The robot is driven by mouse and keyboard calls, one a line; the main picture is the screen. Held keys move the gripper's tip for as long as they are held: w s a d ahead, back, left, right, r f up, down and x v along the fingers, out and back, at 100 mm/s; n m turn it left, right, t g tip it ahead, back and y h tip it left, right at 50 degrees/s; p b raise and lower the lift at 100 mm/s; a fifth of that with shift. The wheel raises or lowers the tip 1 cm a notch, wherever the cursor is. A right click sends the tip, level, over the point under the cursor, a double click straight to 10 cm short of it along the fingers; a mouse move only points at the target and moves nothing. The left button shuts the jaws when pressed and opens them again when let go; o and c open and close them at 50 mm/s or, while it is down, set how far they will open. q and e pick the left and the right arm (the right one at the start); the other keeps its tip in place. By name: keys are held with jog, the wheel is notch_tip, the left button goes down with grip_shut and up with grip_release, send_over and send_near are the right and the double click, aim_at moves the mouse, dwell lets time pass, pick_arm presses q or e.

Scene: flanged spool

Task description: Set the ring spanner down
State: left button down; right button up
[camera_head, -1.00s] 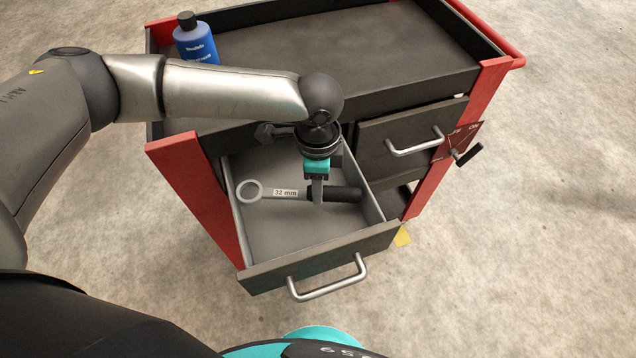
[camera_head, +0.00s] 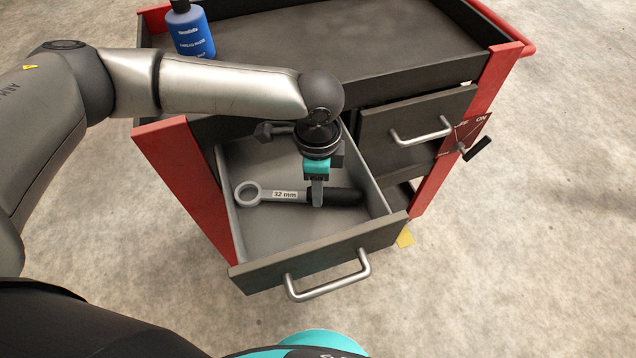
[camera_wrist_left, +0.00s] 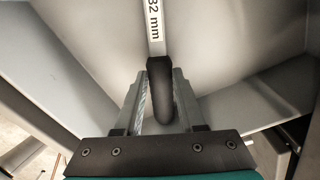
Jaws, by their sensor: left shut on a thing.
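The ring spanner (camera_head: 272,195) has a grey ring end at the left, a "32 mm" label and a black handle at the right. It lies across the inside of the open drawer (camera_head: 318,254), seen from above. My left gripper (camera_head: 317,200) reaches down into the drawer and is shut on the spanner's black handle. In the left wrist view the black handle (camera_wrist_left: 162,85) sits between the two fingers (camera_wrist_left: 158,105), with the labelled shank running up the picture. I cannot tell whether the spanner touches the drawer floor. My right gripper is not in view.
The drawer belongs to a red and dark grey tool cart (camera_head: 183,160). A blue bottle (camera_head: 191,32) stands on its top tray. A second drawer with a handle (camera_head: 421,132) is at the right, beside a small lever (camera_head: 477,149). Concrete floor lies around the cart.

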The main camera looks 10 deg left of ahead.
pick_arm(q)
jog(key=shift+f, duration=0.6)
jog(key=shift+c, duration=2.1)
grip_release()
